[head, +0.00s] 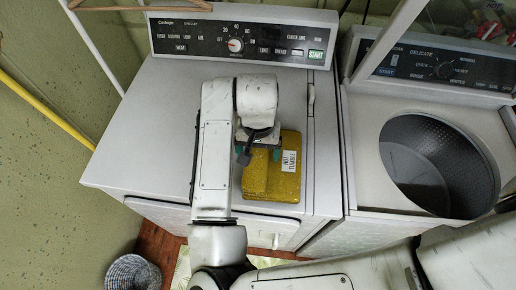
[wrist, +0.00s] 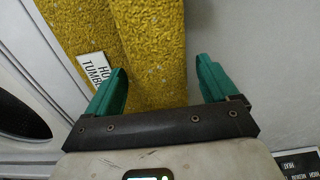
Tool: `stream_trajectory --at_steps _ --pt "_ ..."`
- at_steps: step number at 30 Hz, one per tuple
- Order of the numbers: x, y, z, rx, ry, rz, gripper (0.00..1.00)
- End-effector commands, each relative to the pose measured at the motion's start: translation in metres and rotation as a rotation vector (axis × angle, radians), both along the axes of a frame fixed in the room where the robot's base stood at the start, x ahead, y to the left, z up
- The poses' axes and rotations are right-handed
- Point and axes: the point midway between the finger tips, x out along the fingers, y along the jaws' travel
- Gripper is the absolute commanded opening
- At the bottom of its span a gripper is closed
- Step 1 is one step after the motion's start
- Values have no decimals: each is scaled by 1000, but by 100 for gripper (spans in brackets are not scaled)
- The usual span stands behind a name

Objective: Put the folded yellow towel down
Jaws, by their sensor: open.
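The folded yellow towel (head: 272,183) lies flat on the white dryer's top (head: 150,130), near its front right. A white tag (head: 289,161) reading "HOT TUMBLE" shows on it. My gripper (head: 260,146) is at the towel's back edge, seen from above. In the wrist view my gripper (wrist: 162,72) is open, with teal fingers on either side of a thick yellow fold of the towel (wrist: 155,45). Whether the fingers touch the cloth cannot be told. My arm hides part of the towel's left side in the head view.
A control panel (head: 240,44) stands along the dryer's back. To the right is a washer (head: 350,160) with an open dark drum (head: 440,165). A woven basket (head: 132,273) stands on the floor at lower left. The dryer top's left side is clear.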

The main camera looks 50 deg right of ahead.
Motion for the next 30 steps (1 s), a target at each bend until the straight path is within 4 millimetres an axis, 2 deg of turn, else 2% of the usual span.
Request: stream_trajectory --at_steps 5,8,11,21,24,30 --pt "0 0 2 1 -1 -1 87" --pt "1 0 11 0 -4 -2 87" --pt "1 0 27 0 -5 -2 87" --pt "1 0 97 2 -5 -4 87" --pt "1 0 110 3 -4 -3 87" --pt "0 0 122 1 -2 -1 87"
